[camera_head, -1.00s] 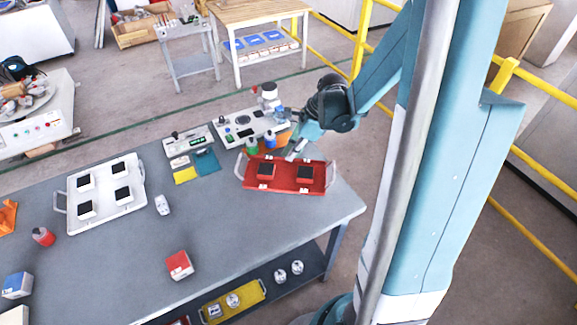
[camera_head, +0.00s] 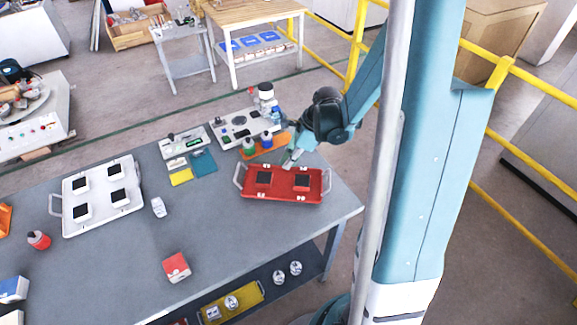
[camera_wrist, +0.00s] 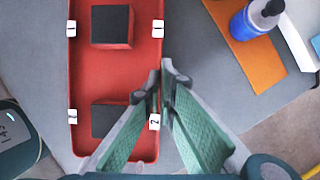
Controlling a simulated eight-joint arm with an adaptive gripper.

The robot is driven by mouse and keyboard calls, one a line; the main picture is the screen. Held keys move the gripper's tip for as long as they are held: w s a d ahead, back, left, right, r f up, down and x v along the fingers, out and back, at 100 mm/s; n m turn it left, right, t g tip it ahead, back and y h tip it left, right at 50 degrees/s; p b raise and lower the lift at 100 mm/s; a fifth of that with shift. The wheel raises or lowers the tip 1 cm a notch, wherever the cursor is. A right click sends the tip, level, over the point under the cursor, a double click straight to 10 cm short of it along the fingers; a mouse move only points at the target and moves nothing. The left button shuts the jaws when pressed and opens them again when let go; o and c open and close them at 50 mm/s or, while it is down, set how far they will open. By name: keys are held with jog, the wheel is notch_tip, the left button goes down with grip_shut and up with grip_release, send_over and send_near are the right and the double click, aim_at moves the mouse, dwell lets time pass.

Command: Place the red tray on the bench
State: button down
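The red tray (camera_head: 283,196) has light handles, small white tags along its edges and two dark-topped red blocks on it. It lies level at the right end of the grey bench (camera_head: 235,235), on the top or just above it; I cannot tell which. My gripper (camera_head: 291,160) is at the tray's far long edge. In the wrist view, my gripper (camera_wrist: 162,72) has its fingertips close together on the rim of the red tray (camera_wrist: 84,75), by a white tag. The fingers partly hide the tray's lower part there.
An orange mat with bottles (camera_head: 262,148) and a white instrument panel (camera_head: 240,124) stand just behind the tray. Teal and yellow cards (camera_head: 203,162), a white tray with blocks (camera_head: 97,211) and a red box (camera_head: 176,267) are further left. Bare bench lies in front of the tray.

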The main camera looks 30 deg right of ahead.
jog(key=shift+f, duration=0.75)
jog(key=shift+f, duration=0.15)
jog(key=c, duration=3)
grip_release()
jog(key=shift+o, duration=0.2)
jog(key=shift+r, duration=0.25)
jog(key=p+v, duration=0.1)
jog(key=v, duration=1.1)
jog(key=shift+f, duration=0.1)
